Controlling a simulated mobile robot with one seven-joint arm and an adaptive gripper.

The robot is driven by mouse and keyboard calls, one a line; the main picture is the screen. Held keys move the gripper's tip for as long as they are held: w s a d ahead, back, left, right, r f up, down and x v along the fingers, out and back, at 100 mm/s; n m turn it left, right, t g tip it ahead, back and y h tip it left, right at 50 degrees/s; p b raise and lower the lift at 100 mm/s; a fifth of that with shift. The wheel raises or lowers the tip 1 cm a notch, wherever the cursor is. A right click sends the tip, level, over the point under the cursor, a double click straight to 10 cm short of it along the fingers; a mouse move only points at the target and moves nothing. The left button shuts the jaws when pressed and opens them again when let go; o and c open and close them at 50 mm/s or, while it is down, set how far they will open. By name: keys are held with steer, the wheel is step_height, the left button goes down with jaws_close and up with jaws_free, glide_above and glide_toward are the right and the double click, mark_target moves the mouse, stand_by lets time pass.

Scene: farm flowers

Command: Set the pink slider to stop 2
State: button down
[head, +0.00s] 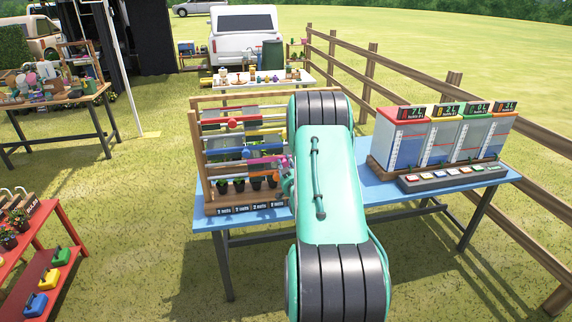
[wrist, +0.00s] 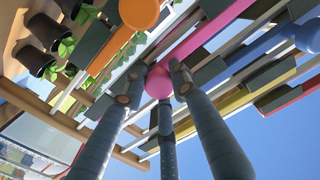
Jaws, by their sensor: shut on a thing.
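The pink slider (head: 264,161) is on the rack at the left of the blue table in the head view, partly hidden by my arm. In the wrist view its round pink knob (wrist: 158,86) sits between the tips of my gripper (wrist: 155,80), and its pink bar (wrist: 205,35) runs up and to the right. My gripper is shut on this knob. In the head view the gripper is mostly hidden at the arm's far end. Stop marks for the pink slider cannot be read.
The rack (head: 200,172) also holds an orange slider (wrist: 138,12) and a blue slider (wrist: 305,37) close to my fingers. Potted plants (head: 239,184) stand below. Numbered tanks (head: 400,145) and a button strip (head: 450,177) stand right on the blue table (head: 375,204).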

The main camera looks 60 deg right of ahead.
mark_target(266, 160)
steer(key=w+a, duration=0.2)
steer(key=w+a+b, duration=0.1)
steer(key=w+a, duration=0.1)
steer(key=w+a+b, duration=0.1)
steer(key=w, duration=0.1)
steer(key=shift+w+a+r, duration=0.1)
steer(key=shift+a+r, duration=0.25)
steer(key=shift+a, duration=0.05)
steer(key=c, duration=1.4)
jaws_free()
steer(key=shift+o, duration=0.2)
steer(key=shift+f, duration=0.1)
steer(key=shift+a+f, duration=0.1)
steer(key=shift+s+a, duration=0.1)
steer(key=shift+s, duration=0.2)
steer(key=v, duration=1.1)
steer(key=shift+a, duration=0.2)
